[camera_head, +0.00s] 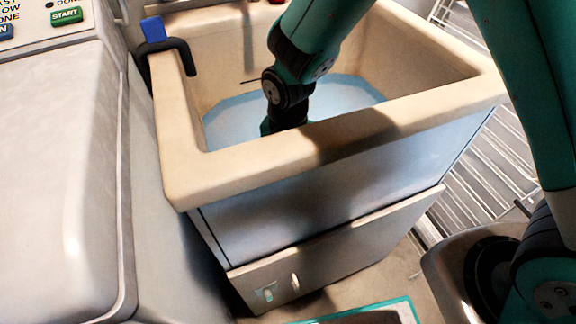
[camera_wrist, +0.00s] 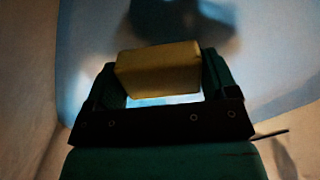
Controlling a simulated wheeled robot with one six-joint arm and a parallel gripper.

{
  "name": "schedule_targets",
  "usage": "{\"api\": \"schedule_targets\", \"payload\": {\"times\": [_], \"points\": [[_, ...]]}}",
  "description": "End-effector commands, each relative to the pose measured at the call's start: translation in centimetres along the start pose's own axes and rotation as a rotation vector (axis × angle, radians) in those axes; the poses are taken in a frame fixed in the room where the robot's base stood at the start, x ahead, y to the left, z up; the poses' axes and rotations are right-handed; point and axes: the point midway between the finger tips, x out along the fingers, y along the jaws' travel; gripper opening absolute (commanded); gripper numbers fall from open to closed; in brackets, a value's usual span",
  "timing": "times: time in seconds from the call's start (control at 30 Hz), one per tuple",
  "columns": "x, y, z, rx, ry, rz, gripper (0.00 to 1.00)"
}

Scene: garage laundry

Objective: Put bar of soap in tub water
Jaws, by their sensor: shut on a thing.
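A yellow bar of soap (camera_wrist: 158,70) is held between the two fingers of my gripper (camera_wrist: 160,75) in the wrist view. My gripper is shut on it. In the head view my arm reaches down inside the beige tub (camera_head: 255,171), and the front rim hides the fingers and the soap. Pale blue water (camera_head: 345,95) lies in the tub. In the wrist view the blue water surface (camera_wrist: 90,40) spreads around the soap, with a dark shadow on it beyond the soap. I cannot tell whether the soap touches the water.
A white washing machine (camera_head: 60,170) stands close on the left. A dark hose with a blue piece (camera_head: 153,29) hooks over the tub's left rim. A wire rack (camera_head: 490,165) stands to the right. The tub's raised rims surround my arm.

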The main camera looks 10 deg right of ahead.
Motion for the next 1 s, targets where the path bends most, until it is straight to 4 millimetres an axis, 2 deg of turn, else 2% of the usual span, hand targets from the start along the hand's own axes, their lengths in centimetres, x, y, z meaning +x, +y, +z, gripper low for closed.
{"api": "schedule_targets", "payload": {"times": [0.1, 0.2, 0.57, 0.6, 0.67, 0.87, 1.0], "points": [[2.2, 0.1, 0.0, 0.0, -0.002, 0.004, 0.54], [3.5, 0.1, 0.0, 0.0, -0.001, 0.003, 0.54], [3.8, 0.0, 0.0, 0.0, 0.0, 0.0, 0.54], [3.8, 0.0, 0.0, 0.0, 0.0, 0.0, 0.84], [3.8, 0.0, 0.0, 0.0, 0.0, 0.0, 0.98], [3.8, 0.0, 0.0, 0.0, 0.0, 0.0, 1.0], [2.9, 0.0, 0.0, 0.0, 0.0, -0.001, 1.0]]}}
